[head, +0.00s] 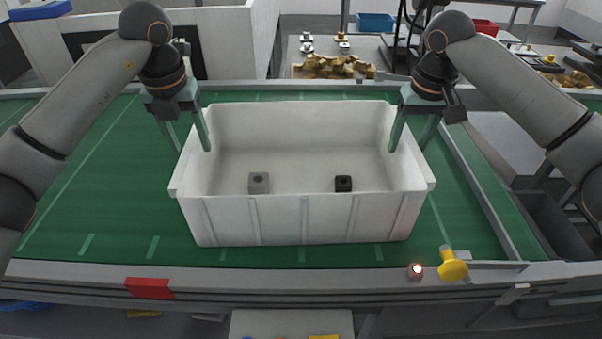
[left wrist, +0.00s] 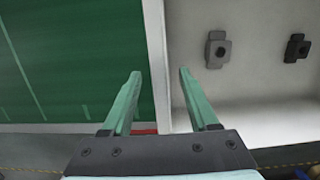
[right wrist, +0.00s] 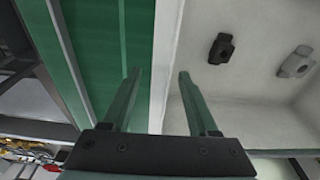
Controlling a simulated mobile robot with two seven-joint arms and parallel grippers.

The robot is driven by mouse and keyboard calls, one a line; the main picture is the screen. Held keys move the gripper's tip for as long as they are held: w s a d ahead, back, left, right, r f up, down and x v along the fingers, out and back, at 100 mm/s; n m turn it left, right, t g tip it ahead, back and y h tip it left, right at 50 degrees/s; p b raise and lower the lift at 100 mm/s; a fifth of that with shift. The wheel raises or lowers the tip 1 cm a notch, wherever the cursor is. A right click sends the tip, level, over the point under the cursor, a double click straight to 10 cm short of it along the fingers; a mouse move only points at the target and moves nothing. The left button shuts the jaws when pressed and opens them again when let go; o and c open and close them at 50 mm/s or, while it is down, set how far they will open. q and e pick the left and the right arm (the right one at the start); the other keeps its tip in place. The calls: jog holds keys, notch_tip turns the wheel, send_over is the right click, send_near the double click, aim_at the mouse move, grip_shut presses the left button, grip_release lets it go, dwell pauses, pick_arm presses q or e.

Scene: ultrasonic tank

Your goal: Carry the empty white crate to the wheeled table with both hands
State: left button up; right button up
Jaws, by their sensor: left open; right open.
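The white crate (head: 306,220) stands upright on the green conveyor belt (head: 75,195). It is not empty: a grey part (head: 259,183) and a black part (head: 343,184) lie on its floor. My left gripper (head: 189,147) is open, with one finger inside and one outside the crate's left wall. My right gripper (head: 408,148) is open in the same way over the right wall. In both wrist views the crate wall (left wrist: 157,60) (right wrist: 166,60) runs between the fingers, with gaps visible. I cannot make out for certain which thing is the wheeled table.
Behind the belt, brass-coloured parts (head: 330,67) lie on a surface. A blue bin (head: 376,22) stands farther back. The belt left of the crate is clear.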

pick_arm(q)
jog(key=shift+w+f, duration=0.15)
jog(key=shift+f, duration=0.65)
jog(key=shift+w+f, duration=0.1)
jog(key=shift+f, duration=0.7)
pick_arm(e)
jog(key=shift+w+f, duration=0.2)
jog(key=shift+f, duration=1.4)
pick_arm(q)
jog(key=shift+c, duration=0.3)
pick_arm(e)
jog(key=shift+c, duration=0.3)
pick_arm(q)
grip_shut()
pick_arm(e)
grip_shut()
jog(key=shift+r, duration=0.1)
pick_arm(q)
jog(key=shift+w+r, duration=0.1)
jog(key=shift+r, duration=0.15)
pick_arm(e)
jog(key=shift+w+r, duration=0.15)
jog(key=shift+r, duration=0.05)
